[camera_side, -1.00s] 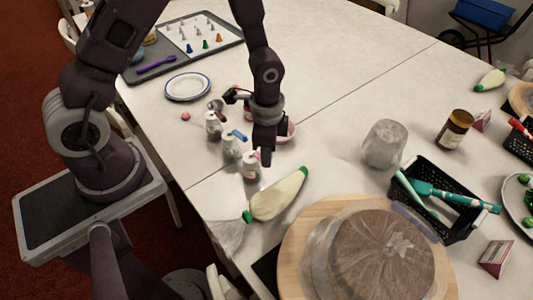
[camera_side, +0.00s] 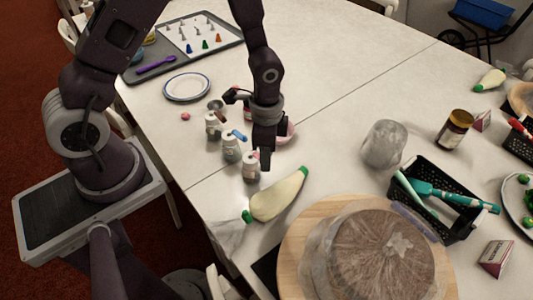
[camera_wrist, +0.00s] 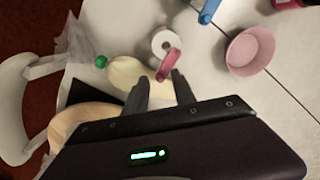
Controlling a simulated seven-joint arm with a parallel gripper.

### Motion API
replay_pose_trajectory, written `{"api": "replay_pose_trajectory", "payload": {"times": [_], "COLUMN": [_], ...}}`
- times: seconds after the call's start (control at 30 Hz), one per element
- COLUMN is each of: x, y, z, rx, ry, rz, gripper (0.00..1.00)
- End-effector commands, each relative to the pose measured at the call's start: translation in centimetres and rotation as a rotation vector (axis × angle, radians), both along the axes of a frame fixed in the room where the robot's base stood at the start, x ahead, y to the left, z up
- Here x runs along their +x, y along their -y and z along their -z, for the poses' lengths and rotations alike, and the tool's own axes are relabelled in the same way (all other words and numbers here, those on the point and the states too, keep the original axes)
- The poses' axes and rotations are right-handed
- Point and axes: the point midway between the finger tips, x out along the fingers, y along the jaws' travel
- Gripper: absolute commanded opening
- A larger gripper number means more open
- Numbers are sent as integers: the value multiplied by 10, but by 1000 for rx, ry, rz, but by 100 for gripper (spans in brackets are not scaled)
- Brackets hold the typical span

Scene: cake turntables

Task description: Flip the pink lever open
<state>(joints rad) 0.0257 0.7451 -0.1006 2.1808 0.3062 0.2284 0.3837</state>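The pink lever (camera_wrist: 169,64) sticks out from the white top of a small bottle (camera_wrist: 163,40) in the wrist view. The lever tilts up from the bottle and points toward my gripper. In the side view that bottle (camera_side: 249,168) is the nearest of three in a row, and its lever is mostly hidden by my fingers. In the side view my gripper (camera_side: 265,160) is beside the bottle, pointing down.
A bottle with a blue lever (camera_side: 231,148) and another bottle (camera_side: 212,126) stand behind. A pink bowl (camera_wrist: 250,50) is at the right in the wrist view. A green-capped piping bag (camera_side: 278,196) lies close in front.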

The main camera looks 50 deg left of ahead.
Motion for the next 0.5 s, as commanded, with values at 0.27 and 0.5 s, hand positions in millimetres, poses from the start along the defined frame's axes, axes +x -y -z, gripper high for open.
{"api": "replay_pose_trajectory", "payload": {"times": [0.27, 0.5], "x": [1, 1], "y": [0, 0], "z": [-22, -65], "rx": [-1, -1], "ry": [6, 4], "rz": [-1, -2], "gripper": [32, 32]}}
